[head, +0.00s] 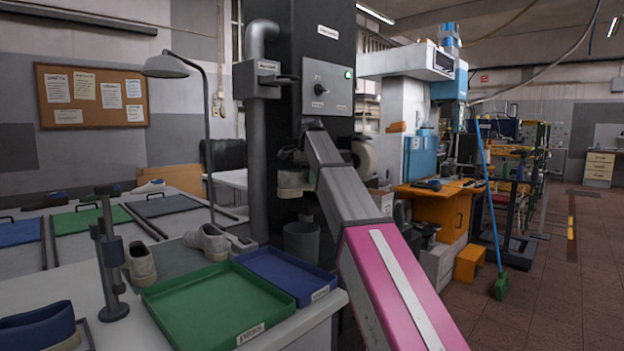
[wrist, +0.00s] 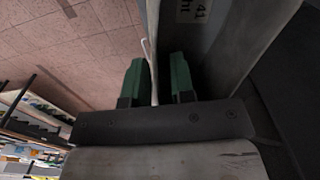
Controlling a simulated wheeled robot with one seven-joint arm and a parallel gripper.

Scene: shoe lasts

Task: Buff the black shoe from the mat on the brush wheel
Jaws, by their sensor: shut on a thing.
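My gripper is hidden in the head view behind my arm, which reaches to the machine. In the wrist view my gripper (wrist: 156,82) has its green fingers closed on a thin pale edge, apparently the rim of the held shoe. In the head view a pale grey shoe (head: 293,184) is at the machine, just left of my arm's end. A dark, rounded part, possibly the brush wheel (head: 290,156), is just above it; I cannot tell whether they touch. No clearly black shoe shows. A grey mat (head: 178,262) on the front table bears two off-white shoes (head: 207,241).
A green tray (head: 215,302) and a blue tray (head: 285,274) lie empty on the front table. A blue shoe (head: 40,328) is at the lower left. A grey stand (head: 112,260) and a lamp (head: 166,66) rise nearby. A bin (head: 301,241) stands below the machine (head: 328,88).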

